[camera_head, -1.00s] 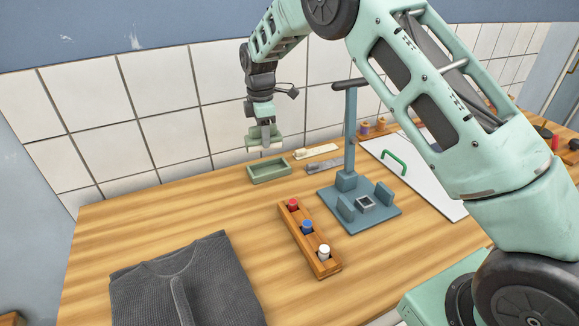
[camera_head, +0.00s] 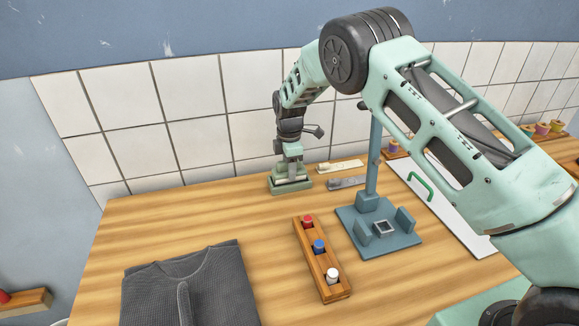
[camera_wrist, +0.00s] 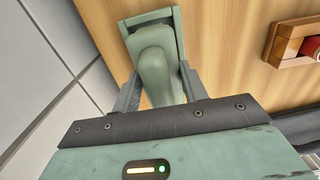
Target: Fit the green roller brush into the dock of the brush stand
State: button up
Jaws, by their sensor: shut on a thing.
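My gripper (camera_wrist: 160,88) points down at the back left of the table, with its grey fingers shut on a rounded green piece (camera_wrist: 156,68), which looks like the green roller brush. Below it is a small green open-topped box (camera_wrist: 173,17), also seen in the head view (camera_head: 292,187). The brush's lower part is within or just over the box; its exact depth is hidden by the gripper. A blue-grey stand (camera_head: 350,222) with a post, two blocks and a square socket (camera_head: 385,228) stands to the right. I cannot tell which is the brush stand.
A wooden rack (camera_head: 337,287) with red, blue and white-topped pegs lies in front of the box. A folded dark garment (camera_head: 215,290) lies front left. The tiled wall (camera_head: 200,137) is close behind.

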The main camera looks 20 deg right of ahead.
jog(key=shift+f, duration=0.35)
jog(key=shift+f, duration=0.2)
jog(key=o, duration=1)
jog(key=shift+c, duration=0.2)
jog(key=shift+r, duration=0.15)
